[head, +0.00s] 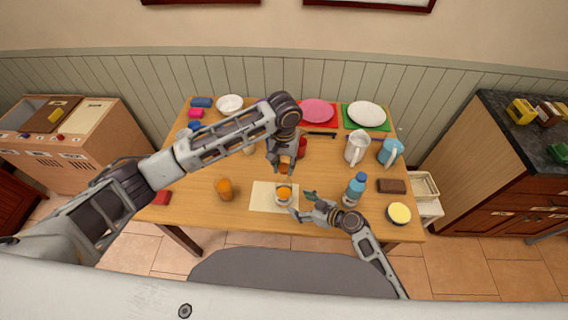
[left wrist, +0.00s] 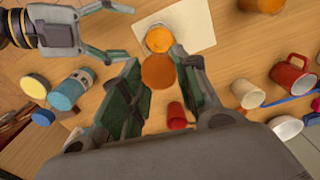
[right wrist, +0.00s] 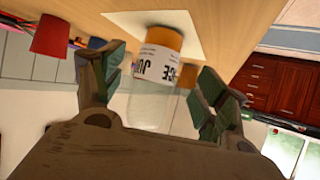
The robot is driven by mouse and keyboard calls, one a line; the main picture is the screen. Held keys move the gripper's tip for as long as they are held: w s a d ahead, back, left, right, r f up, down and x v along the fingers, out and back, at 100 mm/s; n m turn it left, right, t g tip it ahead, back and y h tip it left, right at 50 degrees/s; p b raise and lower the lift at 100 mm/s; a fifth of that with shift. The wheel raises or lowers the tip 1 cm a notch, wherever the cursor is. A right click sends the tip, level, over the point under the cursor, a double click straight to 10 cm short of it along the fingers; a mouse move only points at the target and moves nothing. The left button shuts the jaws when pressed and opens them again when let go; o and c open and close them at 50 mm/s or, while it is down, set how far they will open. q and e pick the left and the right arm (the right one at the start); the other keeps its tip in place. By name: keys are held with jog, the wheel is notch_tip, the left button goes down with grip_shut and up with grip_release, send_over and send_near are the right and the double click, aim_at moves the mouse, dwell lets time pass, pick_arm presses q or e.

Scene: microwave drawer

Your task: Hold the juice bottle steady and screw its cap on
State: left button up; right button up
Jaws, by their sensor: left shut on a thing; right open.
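The juice bottle (head: 284,198) stands upright on a pale mat (head: 260,197) near the table's front edge. It is clear, with a white label and orange contents low down; the right wrist view shows it upside down (right wrist: 158,75). My left gripper (head: 285,168) is above the bottle, shut on a brown-orange round cap (left wrist: 158,72). In the left wrist view the cap appears beside the bottle's open top (left wrist: 160,38), apart from it. My right gripper (head: 302,204) is open at the bottle's right side. Its fingers (right wrist: 160,78) point toward the bottle; contact is not visible.
An orange cup (head: 225,189) stands left of the mat. A blue bottle (head: 355,190), a brown block (head: 391,186) and a yellow-topped tub (head: 398,213) are at the right, near my right arm. A red mug (head: 302,147), pitchers and plates stand farther back.

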aim_at(290, 200)
jog(key=shift+x, duration=4.3)
jog(key=c, duration=0.6)
jog(key=shift+c, duration=0.2)
